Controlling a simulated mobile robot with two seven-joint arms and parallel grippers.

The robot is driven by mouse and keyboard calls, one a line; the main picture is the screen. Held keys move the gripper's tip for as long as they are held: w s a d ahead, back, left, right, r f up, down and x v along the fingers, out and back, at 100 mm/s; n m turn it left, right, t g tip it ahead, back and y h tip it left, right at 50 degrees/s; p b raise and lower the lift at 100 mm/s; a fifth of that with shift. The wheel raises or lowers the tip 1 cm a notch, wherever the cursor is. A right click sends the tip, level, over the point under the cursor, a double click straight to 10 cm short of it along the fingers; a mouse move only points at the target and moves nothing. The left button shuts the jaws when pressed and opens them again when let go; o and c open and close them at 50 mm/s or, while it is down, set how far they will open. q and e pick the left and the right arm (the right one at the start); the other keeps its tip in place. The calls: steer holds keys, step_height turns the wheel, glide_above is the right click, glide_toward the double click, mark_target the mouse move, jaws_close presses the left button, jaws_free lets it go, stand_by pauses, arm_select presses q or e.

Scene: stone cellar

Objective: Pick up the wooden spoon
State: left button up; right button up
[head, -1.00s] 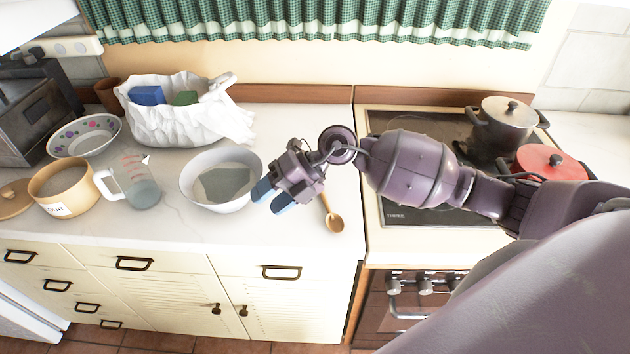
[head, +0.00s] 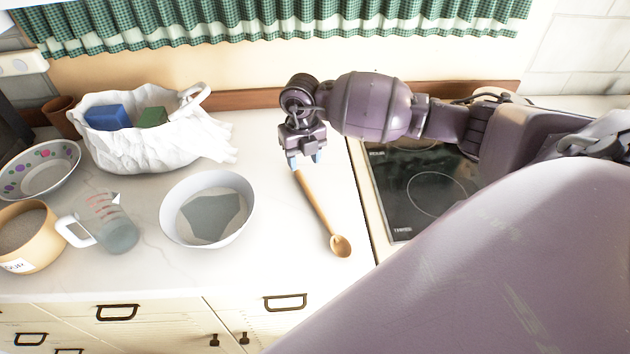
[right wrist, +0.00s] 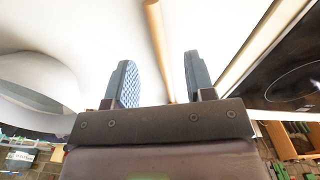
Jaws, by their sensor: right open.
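The wooden spoon (head: 318,207) lies on the white countertop in the head view, its bowl toward the front edge and its handle pointing back. My right gripper (head: 304,160) is over the handle's far end, its blue fingertips on either side of it. In the right wrist view the spoon handle (right wrist: 158,45) runs between the two open fingers of my right gripper (right wrist: 160,75), with nothing gripped. My left gripper is not in view.
A white bowl (head: 166,213) stands left of the spoon, with a measuring jug (head: 120,236) beyond it. A white bag (head: 100,150) holds blue and green items at the back. The hob (head: 402,220) is on the right. The counter around the spoon is clear.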

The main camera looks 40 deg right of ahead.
mark_target(302, 177)
steer(key=shift+w+f+p, duration=0.2)
steer(key=shift+w+f, duration=0.05)
steer(key=shift+f, duration=1.4)
steer(key=shift+w+f+p, duration=0.2)
steer(key=shift+f, duration=1.45)
steer(key=shift+c, duration=0.4)
jaws_close()
steer(key=shift+r, duration=0.1)
step_height(302, 177, up, 20)
steer(key=b, duration=0.1)
